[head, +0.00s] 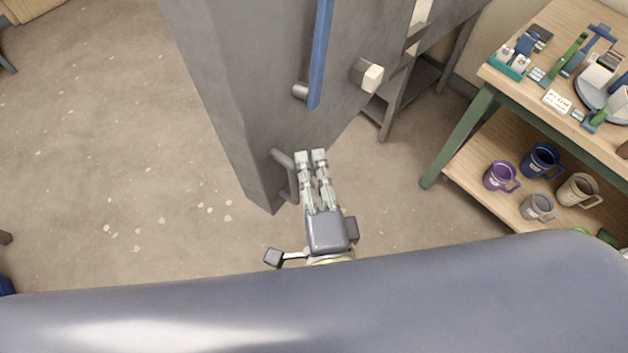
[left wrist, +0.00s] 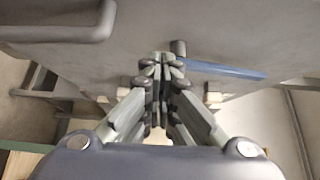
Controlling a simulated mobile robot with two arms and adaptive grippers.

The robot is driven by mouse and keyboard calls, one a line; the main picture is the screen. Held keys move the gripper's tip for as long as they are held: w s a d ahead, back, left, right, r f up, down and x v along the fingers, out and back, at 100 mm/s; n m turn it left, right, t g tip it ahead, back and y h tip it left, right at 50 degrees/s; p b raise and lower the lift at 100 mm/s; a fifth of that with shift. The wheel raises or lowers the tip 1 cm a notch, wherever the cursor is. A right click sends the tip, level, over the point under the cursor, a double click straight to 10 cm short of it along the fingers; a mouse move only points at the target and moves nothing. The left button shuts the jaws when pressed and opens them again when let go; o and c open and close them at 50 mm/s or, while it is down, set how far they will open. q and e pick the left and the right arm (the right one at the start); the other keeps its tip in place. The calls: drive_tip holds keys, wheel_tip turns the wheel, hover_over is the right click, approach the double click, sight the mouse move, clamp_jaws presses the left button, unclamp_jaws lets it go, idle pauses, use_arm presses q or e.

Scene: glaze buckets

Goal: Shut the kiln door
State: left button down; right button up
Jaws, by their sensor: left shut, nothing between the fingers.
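A tall, thick grey slab (head: 260,80), which looks like the kiln door, stands at top centre in the head view. Its face carries a blue bar (head: 321,50) and, low near its edge, a grey handle (head: 283,172). The blue bar (left wrist: 225,68) and a grey handle (left wrist: 100,28) also show in the left wrist view. My left gripper (head: 311,153) is shut and empty, just right of the low handle; whether it touches the slab is unclear. Its fingertips (left wrist: 162,60) point at the grey face. The kiln opening is not clearly visible. My right gripper is not in view.
A pale-ended block (head: 367,75) sits right of the blue bar, with a grey stand (head: 395,105) behind. At right, a green-legged wooden table (head: 530,95) holds tools, with several mugs on its lower shelf (head: 470,185). The floor at left (head: 120,150) is clear.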

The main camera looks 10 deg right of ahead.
sight(286, 113)
use_arm(q)
drive_tip(key=w+a, duration=0.1)
drive_tip(key=w, duration=0.1)
drive_tip(key=w+a+p, duration=0.1)
drive_tip(key=w, duration=0.1)
drive_tip(key=w+a+p, duration=0.1)
drive_tip(key=w, duration=0.1)
drive_tip(key=shift+w, duration=0.1)
